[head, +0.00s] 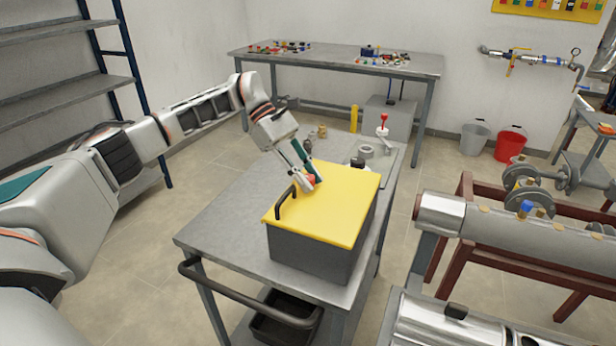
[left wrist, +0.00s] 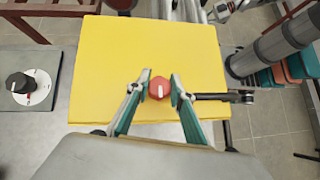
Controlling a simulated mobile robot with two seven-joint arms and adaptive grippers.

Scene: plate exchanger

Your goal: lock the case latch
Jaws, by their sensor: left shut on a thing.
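The case is a dark grey box (head: 305,253) with a yellow lid (head: 335,215), lid down, on a grey metal cart. Its latch is a red round knob (left wrist: 159,88) with a pale pointer mark, on top of the lid. It shows as a small red-orange spot (head: 311,179) in the head view. My left gripper (head: 313,185) reaches down to the lid with its fingers on either side of the knob, shut on it. In the left wrist view the fingertips (left wrist: 160,90) flank the knob. My right gripper is not in view.
A black handle (head: 286,201) stands on the lid close to my left gripper. A black dial on a white plate (left wrist: 28,87), a tape roll (head: 366,151) and small items share the cart top (head: 225,225). A pipe rig (head: 520,225) stands at the right.

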